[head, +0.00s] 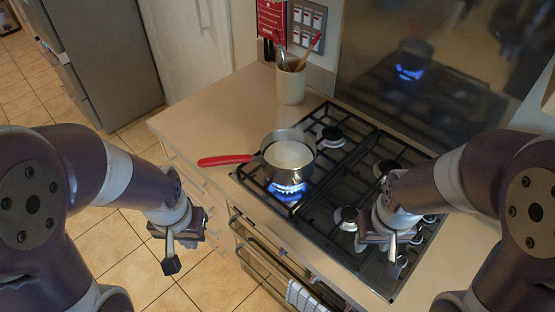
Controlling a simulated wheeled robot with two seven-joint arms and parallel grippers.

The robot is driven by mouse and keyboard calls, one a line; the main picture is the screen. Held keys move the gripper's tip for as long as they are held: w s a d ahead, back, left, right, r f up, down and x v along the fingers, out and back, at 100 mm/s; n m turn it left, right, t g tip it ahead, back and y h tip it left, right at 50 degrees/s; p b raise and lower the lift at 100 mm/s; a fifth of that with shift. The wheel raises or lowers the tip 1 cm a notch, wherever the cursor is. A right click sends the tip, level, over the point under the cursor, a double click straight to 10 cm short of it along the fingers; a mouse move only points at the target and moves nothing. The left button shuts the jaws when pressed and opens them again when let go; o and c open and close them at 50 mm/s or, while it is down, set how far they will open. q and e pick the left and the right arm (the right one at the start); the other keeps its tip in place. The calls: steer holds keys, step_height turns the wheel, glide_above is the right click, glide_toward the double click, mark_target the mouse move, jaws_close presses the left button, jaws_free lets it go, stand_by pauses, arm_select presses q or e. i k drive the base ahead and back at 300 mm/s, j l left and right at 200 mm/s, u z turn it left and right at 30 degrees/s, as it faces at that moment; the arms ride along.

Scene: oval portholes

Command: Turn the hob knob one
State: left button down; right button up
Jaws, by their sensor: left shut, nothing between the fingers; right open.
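The black gas hob (318,215) is set into the counter. A blue flame (288,187) burns under a steel saucepan (288,160) with a red handle on its front-left burner. Small light round shapes (430,218) at the hob's right side, beside my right gripper, may be knobs; they are partly hidden and I cannot tell which is knob one. My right gripper (396,268) is open and empty above the hob's near right part. My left gripper (172,264) is shut and empty, off the counter's front edge and left of the hob.
The red pan handle (226,160) sticks out left over the counter (205,125). An oven rail (270,262) with a striped towel (304,297) is below the front edge. The counter's left part is clear.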

mark_target(401, 257)
steer(key=z, duration=1.4)
